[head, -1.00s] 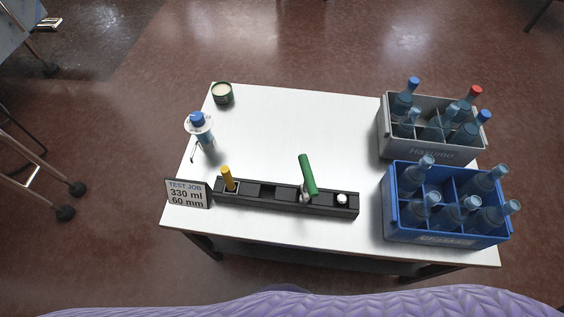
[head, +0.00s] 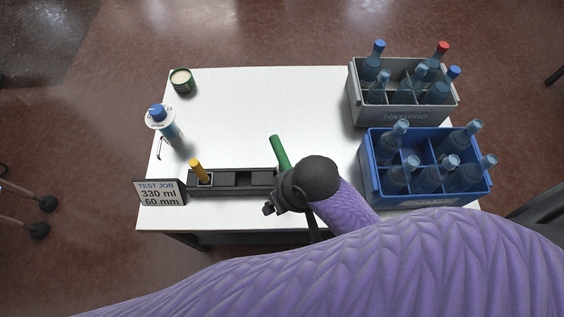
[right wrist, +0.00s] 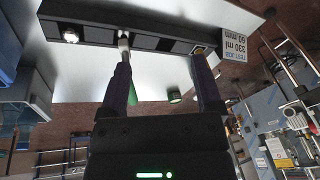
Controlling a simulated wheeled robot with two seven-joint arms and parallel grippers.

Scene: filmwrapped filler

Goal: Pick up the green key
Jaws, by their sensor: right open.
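The green key (head: 279,152) stands tilted in the black rack (head: 238,178) on the white table, its lower part hidden behind my right arm. In the right wrist view, the green key (right wrist: 132,93) shows partly behind the left-hand finger, with its pale metal shaft near that fingertip. My right gripper (right wrist: 160,58) is open, with no key visible between its fingers. In the head view it is near the front of the rack, mostly hidden by my wrist. I cannot tell whether a finger touches the key. My left gripper is not in view.
A yellow key (head: 199,168) stands at the rack's left end beside a sign (head: 159,192). A blue-capped bottle (head: 162,121) and a green tin (head: 182,81) stand at left. Grey (head: 405,113) and blue (head: 428,188) bottle crates stand right. The table's middle back is clear.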

